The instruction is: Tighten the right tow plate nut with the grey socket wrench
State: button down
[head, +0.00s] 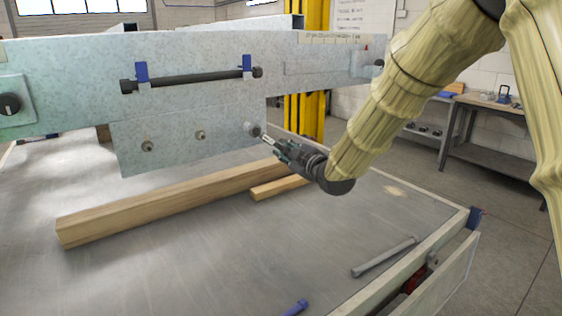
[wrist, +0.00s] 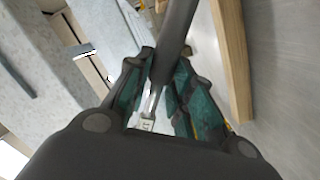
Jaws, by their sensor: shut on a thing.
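The tow plate (head: 185,155) hangs below the long grey metal beam. In the head view a dark round end (head: 254,130) sits at the right nut's place and hides the nut. I cannot tell whether it is fully seated. In the wrist view the shaft runs up between the green-padded fingers (wrist: 163,85).
A long wooden beam (head: 165,203) and a shorter wood block (head: 280,187) lie on the metal table under the plate. A grey bar-like tool (head: 385,257) lies at the table's right, and a blue-ended thing (head: 297,307) at the front edge. The table's middle front is clear.

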jog(key=shift+w+d+r+n+b, duration=0.2)
jog(key=shift+d+r+n+b, duration=0.1)
jog(key=shift+r+n, duration=0.15)
jog(key=shift+w+d+r+n+b, duration=0.15)
jog(key=shift+r+n+b, duration=0.1)
jog(key=shift+r+n, duration=0.15)
jog(key=shift+s+a+f+m, duration=0.3)
jog(key=shift+a+f+m, duration=0.15)
jog(key=shift+f+m, duration=0.35)
jog(key=shift+s+a+f+m+p, duration=0.45)
jog(key=shift+a+f+m, duration=0.15)
jog(key=shift+m, duration=0.25)
jog(key=shift+f, duration=0.1)
